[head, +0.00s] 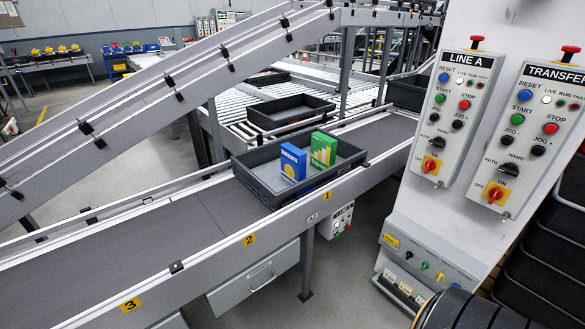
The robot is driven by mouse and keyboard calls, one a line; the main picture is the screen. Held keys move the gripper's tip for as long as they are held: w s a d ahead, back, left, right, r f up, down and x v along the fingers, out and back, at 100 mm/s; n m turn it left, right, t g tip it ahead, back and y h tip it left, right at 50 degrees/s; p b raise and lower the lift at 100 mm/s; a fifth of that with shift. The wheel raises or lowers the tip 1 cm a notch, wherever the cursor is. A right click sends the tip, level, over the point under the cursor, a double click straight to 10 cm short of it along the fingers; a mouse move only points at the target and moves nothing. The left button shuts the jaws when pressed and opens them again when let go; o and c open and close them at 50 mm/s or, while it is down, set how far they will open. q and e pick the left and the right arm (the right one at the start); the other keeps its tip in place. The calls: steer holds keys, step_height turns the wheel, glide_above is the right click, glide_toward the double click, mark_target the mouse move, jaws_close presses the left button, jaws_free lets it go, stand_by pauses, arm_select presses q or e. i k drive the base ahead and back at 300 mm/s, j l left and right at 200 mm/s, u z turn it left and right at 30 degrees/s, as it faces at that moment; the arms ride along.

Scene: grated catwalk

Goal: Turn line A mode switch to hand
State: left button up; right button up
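The LINE A panel (457,115) is a light grey box on a white post at the right. Its mode switch, a black knob (437,142), sits low on the panel, below the jog buttons and above the red-and-yellow on/off switch (430,166). The labels AUTO and HAND are beside the knob, AUTO to the left. The knob is too small to tell which label it points to. Neither of my grippers is in view, and nothing touches the panel.
A similar TRANSFER panel (528,133) hangs close to the right, with its own black mode knob (509,169). Below is a grey socket box (428,262). A belt conveyor (130,247) carrying a dark tray (262,190) with blue and green boxes runs left of the post.

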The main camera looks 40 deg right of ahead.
mark_target(438, 141)
steer(key=z, duration=2.3)
